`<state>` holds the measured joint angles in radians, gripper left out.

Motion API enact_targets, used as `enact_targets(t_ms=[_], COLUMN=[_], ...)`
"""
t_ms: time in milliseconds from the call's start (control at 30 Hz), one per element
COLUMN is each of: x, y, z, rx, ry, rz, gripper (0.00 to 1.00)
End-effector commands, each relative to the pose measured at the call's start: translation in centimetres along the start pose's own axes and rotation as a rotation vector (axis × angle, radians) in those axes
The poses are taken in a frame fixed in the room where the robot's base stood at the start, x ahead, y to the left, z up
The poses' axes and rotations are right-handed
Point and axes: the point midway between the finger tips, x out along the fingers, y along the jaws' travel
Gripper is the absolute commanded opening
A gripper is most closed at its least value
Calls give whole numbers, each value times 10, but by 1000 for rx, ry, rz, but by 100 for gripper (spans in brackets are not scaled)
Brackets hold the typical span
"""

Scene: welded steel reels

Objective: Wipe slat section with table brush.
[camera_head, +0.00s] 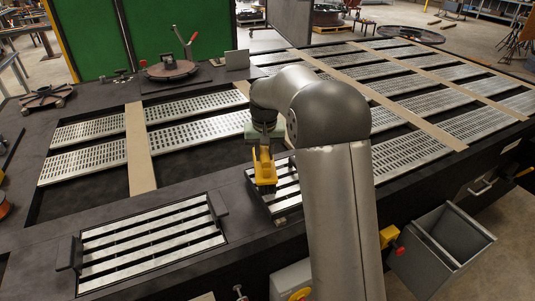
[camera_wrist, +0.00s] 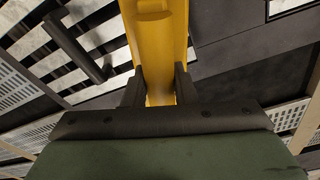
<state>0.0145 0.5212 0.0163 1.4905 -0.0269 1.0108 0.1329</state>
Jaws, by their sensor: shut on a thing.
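My gripper (camera_wrist: 159,88) is shut on a yellow tool, which I take to be the table brush (camera_wrist: 160,30). Its two dark fingers press on both sides of the yellow body. In the head view the yellow brush (camera_head: 264,168) hangs below my green-grey gripper body, over a short slatted piece (camera_head: 284,183). A slat section (camera_head: 150,240) of pale metal strips with dark gaps lies at the front left, with a dark handle at each end. Pale strips also show at the upper left of the wrist view (camera_wrist: 100,35).
Perforated pale panels (camera_head: 410,155) and tan strips (camera_head: 140,150) cover the dark table. A round fixture with a red-handled lever (camera_head: 172,68) stands at the back. A grey open bin (camera_head: 440,250) hangs off the front right. Bare dark table lies between the two slatted pieces.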

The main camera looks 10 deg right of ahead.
Motion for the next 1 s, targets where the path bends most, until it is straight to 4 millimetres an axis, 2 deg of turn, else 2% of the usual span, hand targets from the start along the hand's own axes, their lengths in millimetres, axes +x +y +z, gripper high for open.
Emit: enact_targets(t_ms=[333, 500, 1000], x=[2, 5, -2], y=[-9, -4, 9], z=[-30, -12, 31], rx=[1, 1, -3], ry=[0, 0, 1], rz=[0, 0, -1], gripper=[0, 0, 0])
